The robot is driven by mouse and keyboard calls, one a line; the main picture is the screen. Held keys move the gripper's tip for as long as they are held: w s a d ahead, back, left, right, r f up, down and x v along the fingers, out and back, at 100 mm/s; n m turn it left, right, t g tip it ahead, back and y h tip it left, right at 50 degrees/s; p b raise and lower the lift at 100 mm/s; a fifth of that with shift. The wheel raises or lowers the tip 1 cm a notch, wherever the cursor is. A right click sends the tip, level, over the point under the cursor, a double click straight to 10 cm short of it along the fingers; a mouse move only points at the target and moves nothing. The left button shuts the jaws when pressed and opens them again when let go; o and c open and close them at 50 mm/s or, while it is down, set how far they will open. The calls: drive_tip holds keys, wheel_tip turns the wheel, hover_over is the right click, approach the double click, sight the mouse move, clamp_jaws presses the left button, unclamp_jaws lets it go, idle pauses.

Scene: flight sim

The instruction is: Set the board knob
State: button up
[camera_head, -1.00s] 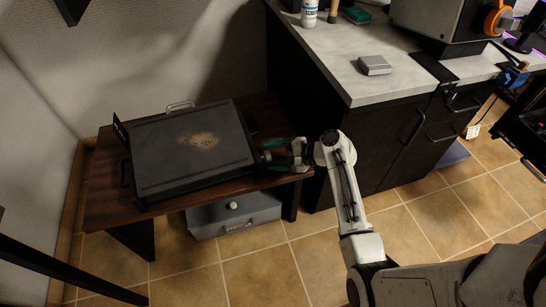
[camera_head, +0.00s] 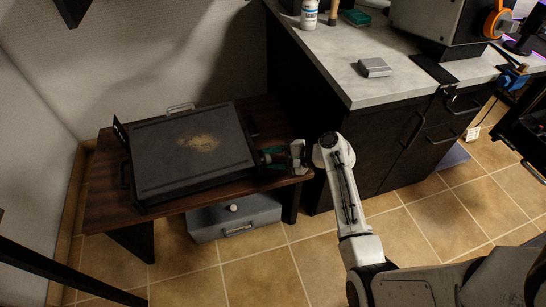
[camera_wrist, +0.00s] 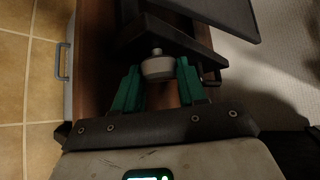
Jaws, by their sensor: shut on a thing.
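The dark flat board (camera_head: 160,165) lies on the low wooden table in the head view, with a pale brown stain on its top. Its near edge also shows at the top of the wrist view (camera_wrist: 228,18). The pale grey knob (camera_wrist: 158,68) sits on a short stem on the board's side. My gripper (camera_head: 264,157) reaches in from the right at the board's right side. In the wrist view its green fingers (camera_wrist: 158,80) stand on either side of the knob and are shut on it. The knob is too hidden to make out in the head view.
The low wooden table (camera_head: 105,205) has a grey box (camera_head: 215,222) under it. A grey counter (camera_head: 330,60) over dark cabinets stands at the right, with a small grey block (camera_head: 375,67) on it. Tiled floor (camera_head: 250,270) is clear in front.

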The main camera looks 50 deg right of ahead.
drive_tip(key=shift+f, duration=0.1)
drive_tip(key=t+b, duration=0.1)
drive_tip(key=n+t+b, duration=0.1)
drive_tip(key=b, duration=0.1)
drive_tip(key=shift+s+f+n+b, duration=0.15)
drive_tip(key=shift+f+n+b, duration=0.15)
drive_tip(key=shift+f, duration=0.1)
drive_tip(key=n+t+b, duration=0.1)
drive_tip(key=b, duration=0.1)
drive_tip(key=shift+f+t+b, duration=0.1)
drive_tip(key=shift+t+b, duration=0.2)
drive_tip(key=shift+b, duration=0.1)
drive_tip(key=shift+n+t+b, duration=0.4)
drive_tip(key=shift+n+b, duration=0.1)
drive_tip(key=shift+b, duration=0.4)
drive_tip(key=shift+r, duration=0.25)
drive_tip(key=o, duration=1.1)
drive_tip(key=shift+c, duration=0.2)
drive_tip(key=p+v, duration=0.2)
drive_tip(key=v, duration=0.8)
drive_tip(key=shift+s+p, duration=0.3)
drive_tip(key=shift+s, duration=0.1)
